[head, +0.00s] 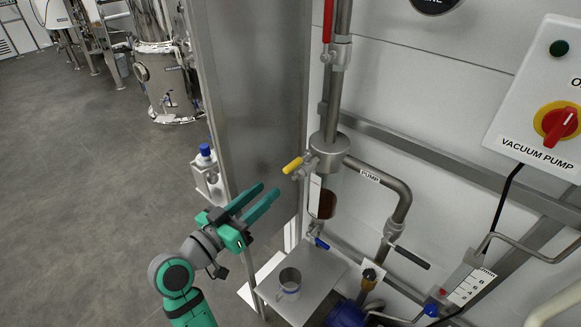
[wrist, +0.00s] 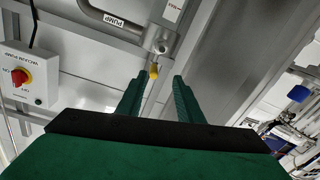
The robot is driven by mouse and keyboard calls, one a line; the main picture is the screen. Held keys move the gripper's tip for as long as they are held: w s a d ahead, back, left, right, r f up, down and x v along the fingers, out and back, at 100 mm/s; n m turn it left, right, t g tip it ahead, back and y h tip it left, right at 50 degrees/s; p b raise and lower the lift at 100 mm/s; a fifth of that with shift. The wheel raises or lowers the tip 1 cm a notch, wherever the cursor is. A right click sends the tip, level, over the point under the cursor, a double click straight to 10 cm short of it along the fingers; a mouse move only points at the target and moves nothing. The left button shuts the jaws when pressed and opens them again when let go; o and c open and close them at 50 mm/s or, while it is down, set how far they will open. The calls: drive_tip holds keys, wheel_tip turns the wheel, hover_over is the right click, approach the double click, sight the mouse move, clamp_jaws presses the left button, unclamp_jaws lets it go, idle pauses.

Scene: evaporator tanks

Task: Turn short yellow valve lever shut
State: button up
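The short yellow valve lever (head: 293,165) sticks out to the left from a small valve on the side of the round metal pipe body (head: 330,150). My gripper (head: 269,193) is open and empty, below and to the left of the lever in the head view. Its green fingers point up and right, apart from the lever. In the wrist view the yellow lever (wrist: 154,71) shows beyond the fingertips, between the two fingers of my gripper (wrist: 155,84). Nothing is between the fingers at their tips.
A tall steel panel (head: 250,100) stands close to the left of the valve. A metal shelf (head: 318,270) with a steel cup (head: 289,283) is below. A red handle (head: 327,20) is above, a black-handled valve (head: 411,258) lower right. A vacuum pump switch box (head: 545,95) hangs at right.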

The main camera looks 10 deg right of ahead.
sight(285, 172)
drive_tip(key=shift+m+g+h, duration=0.3)
drive_tip(key=shift+m, duration=0.3)
drive_tip(key=x, duration=0.3)
drive_tip(key=r+x, duration=0.1)
drive_tip(key=x, duration=0.6)
drive_tip(key=shift+w+d+r, duration=0.15)
drive_tip(key=shift+d+r, duration=0.2)
clamp_jaws()
